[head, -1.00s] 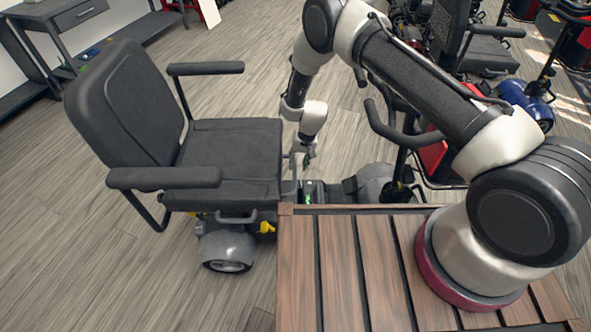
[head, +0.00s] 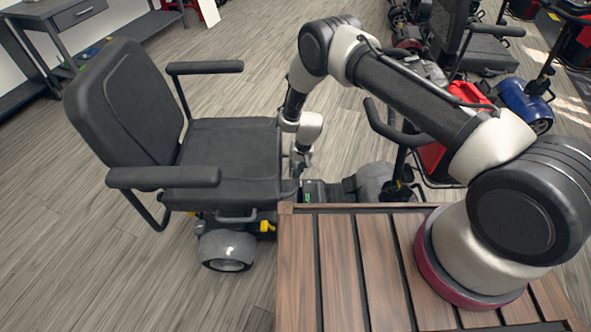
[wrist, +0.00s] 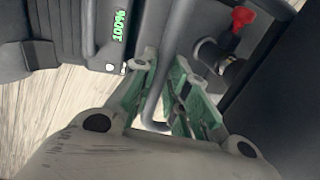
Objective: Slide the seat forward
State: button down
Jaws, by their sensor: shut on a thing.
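The black padded seat (head: 235,150) with a tall backrest and two armrests faces right in the head view. It sits on a grey scooter base. My gripper (head: 299,168) is low at the seat's front edge, pointing down. In the wrist view my gripper's green-padded fingers (wrist: 163,72) are closed around a grey bent bar (wrist: 173,48). The dark seat edge (wrist: 275,100) fills the right of that view. In the head view the bar in the grip is too small to make out.
The scooter's handlebar (head: 392,125) stands right of my gripper. A slatted wooden top (head: 335,270) is in front. Floor behind the seat is clear.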

jog(key=d, duration=1)
jog(key=shift+d, duration=0.2)
jog(key=shift+w, duration=0.1)
jog(key=c, duration=1.4)
grip_release()
jog(key=shift+d, duration=0.15)
jog(key=shift+r, duration=0.1)
jog(key=r, duration=0.4)
jog(key=d+r, duration=0.1)
jog(key=r, duration=0.2)
jog(key=d+r, duration=0.1)
jog(key=r, duration=0.3)
jog(key=shift+d+r, duration=0.1)
jog(key=shift+r, duration=0.2)
